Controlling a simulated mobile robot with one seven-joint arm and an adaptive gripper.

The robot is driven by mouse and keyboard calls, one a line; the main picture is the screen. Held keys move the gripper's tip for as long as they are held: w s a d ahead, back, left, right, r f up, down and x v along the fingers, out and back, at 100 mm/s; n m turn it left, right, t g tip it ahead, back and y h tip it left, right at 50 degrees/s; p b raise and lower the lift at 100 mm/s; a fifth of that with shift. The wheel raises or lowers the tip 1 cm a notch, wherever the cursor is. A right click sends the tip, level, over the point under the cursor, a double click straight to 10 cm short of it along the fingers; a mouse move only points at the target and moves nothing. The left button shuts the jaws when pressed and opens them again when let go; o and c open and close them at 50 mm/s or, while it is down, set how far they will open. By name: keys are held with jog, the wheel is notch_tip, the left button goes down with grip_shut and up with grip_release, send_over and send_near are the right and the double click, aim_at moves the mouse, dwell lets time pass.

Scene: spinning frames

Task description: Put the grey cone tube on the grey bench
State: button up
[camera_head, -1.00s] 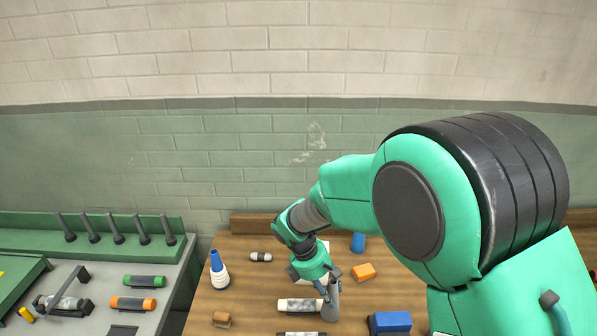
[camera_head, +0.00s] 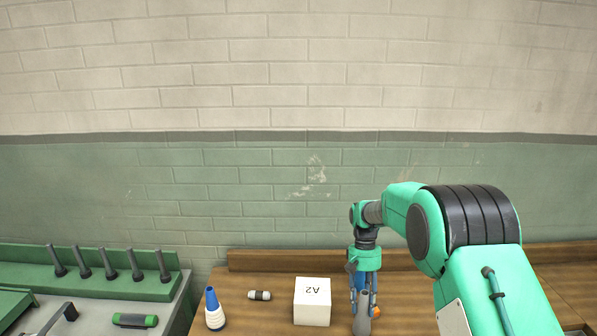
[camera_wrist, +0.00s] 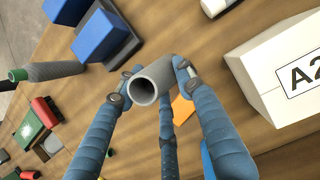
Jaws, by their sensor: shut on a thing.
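My gripper (camera_head: 366,296) is shut on the grey cone tube (camera_wrist: 152,83), with its blue fingers around the tube in the wrist view. The tube's open round end faces the wrist camera. In the head view the tube (camera_head: 361,320) hangs below the gripper, over the wooden table and right of the white box. The grey bench (camera_head: 95,290) stands at the far left, well away from my gripper, and only part of it shows.
On the wooden table (camera_head: 283,263) are a white A2 box (camera_head: 312,302), a blue-and-white cone (camera_head: 214,311) and a small banded cylinder (camera_head: 259,295). An orange block (camera_wrist: 183,108) lies near the fingers. The bench carries upright pegs (camera_head: 109,264) and a green cylinder (camera_head: 135,320).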

jog(key=shift+w+d, duration=0.15)
jog(key=shift+d, duration=0.05)
dwell(0.6)
jog(key=shift+s+r+m+y, duration=0.1)
jog(key=shift+s+m+y, duration=0.2)
jog(key=shift+s+m, duration=0.25)
jog(key=s+m+t+y+p, duration=0.1)
jog(key=s+m+p, duration=0.2)
jog(key=s+m, duration=0.3)
jog(key=s+a+r+m+t+y+p, duration=0.1)
jog(key=s+m, duration=0.5)
jog(key=s, duration=1.1)
jog(key=shift+a+r+t+y+p, duration=0.25)
jog(key=shift+t+y+p, duration=0.4)
jog(key=shift+p, duration=0.75)
send_over(364, 325)
jog(key=s+a, duration=0.2)
jog(key=s, duration=0.2)
jog(key=shift+s+d+f, duration=0.15)
jog(key=shift+s+f, duration=0.05)
jog(key=shift+f, duration=0.6)
